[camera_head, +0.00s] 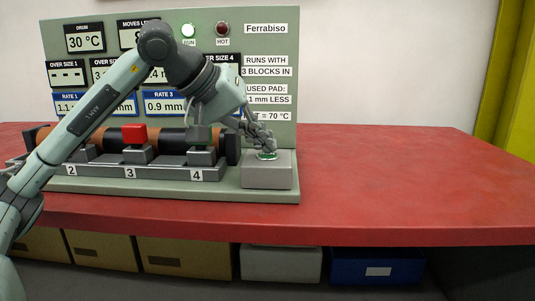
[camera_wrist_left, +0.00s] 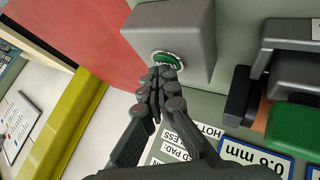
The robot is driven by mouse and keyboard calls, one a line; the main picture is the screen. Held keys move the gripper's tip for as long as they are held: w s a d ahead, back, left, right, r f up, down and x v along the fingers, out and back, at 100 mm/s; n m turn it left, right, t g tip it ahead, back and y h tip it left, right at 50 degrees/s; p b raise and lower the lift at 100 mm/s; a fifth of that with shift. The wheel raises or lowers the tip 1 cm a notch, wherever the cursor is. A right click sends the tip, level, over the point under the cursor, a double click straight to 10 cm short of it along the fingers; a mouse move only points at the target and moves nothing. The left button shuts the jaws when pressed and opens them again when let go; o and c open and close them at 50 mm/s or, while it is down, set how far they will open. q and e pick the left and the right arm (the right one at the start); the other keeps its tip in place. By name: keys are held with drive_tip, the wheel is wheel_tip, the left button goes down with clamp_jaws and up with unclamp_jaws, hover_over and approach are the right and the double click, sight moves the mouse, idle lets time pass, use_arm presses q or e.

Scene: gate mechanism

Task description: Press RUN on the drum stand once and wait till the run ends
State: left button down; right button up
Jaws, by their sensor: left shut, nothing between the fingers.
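The drum stand (camera_head: 269,100) has a grey-green back panel. A grey box (camera_head: 267,177) at its right front carries the green button (camera_head: 267,156); both the box (camera_wrist_left: 192,29) and the button (camera_wrist_left: 166,60) show in the left wrist view. My left gripper (camera_head: 264,150) is shut and empty, fingers pointing down at the button. In the left wrist view its fingertips (camera_wrist_left: 161,82) are right at the button's edge; I cannot tell whether they press it. The RUN lamp (camera_head: 188,30) looks bright; the HOT lamp (camera_head: 223,29) is dark red. My right gripper is not in view.
The drum (camera_head: 111,139) lies behind numbered holders. A red block (camera_head: 134,134) sits at holder 3. The drum display (camera_head: 85,38) reads 30 °C. My left arm hides part of the panel. The red table (camera_head: 410,180) is clear on the right; bins stand below.

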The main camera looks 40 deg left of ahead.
sight(264, 155)
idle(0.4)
use_arm(q)
drive_tip(key=shift+r+p, duration=0.75)
drive_tip(key=shift+p, duration=0.1)
drive_tip(key=shift+r, duration=0.1)
wheel_tip(264, 155, up, 5)
drive_tip(key=p, duration=0.5)
idle(0.5)
